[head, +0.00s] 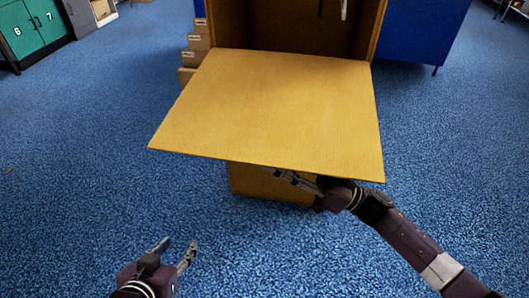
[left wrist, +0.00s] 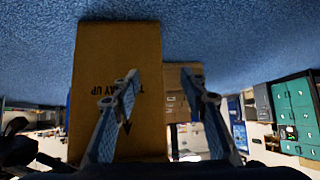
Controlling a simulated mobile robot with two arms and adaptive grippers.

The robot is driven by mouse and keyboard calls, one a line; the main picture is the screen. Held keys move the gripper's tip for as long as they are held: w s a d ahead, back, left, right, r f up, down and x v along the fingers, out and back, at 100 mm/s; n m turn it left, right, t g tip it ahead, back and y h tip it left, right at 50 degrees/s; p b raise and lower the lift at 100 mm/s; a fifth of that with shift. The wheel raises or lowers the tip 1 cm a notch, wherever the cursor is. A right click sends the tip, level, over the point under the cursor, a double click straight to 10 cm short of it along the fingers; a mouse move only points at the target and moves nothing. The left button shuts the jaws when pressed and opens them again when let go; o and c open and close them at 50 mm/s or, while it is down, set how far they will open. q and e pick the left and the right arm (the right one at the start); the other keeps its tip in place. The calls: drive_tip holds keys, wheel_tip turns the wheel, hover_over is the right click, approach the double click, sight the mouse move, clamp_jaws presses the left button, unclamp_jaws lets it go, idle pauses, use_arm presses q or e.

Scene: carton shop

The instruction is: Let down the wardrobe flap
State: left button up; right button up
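The brown wardrobe carton (head: 272,187) stands upright on the carpet with its front opening facing me. Its wide flap (head: 275,110) sticks out toward me from the lower edge of the opening, roughly level. My right gripper (head: 284,176) is beneath the flap's near edge. Its fingers are partly hidden by the flap, so their opening is unclear. My left gripper (head: 178,246) is open and empty, low to the front left, apart from the flap. The left wrist view, upside down, shows the carton's printed side (left wrist: 92,80) beyond the open left fingers (left wrist: 167,75).
Several small cartons (head: 198,40) are stacked left of the wardrobe carton. A blue panel (head: 422,32) stands behind it on the right. Green numbered lockers (head: 30,32) stand at the far left. The blue carpet is clear at the left and front.

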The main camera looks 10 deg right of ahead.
sight(265, 155)
drive_tip(key=shift+x, duration=1.55)
drive_tip(key=shift+c, duration=0.5)
clamp_jaws()
drive_tip(key=shift+f, duration=0.1)
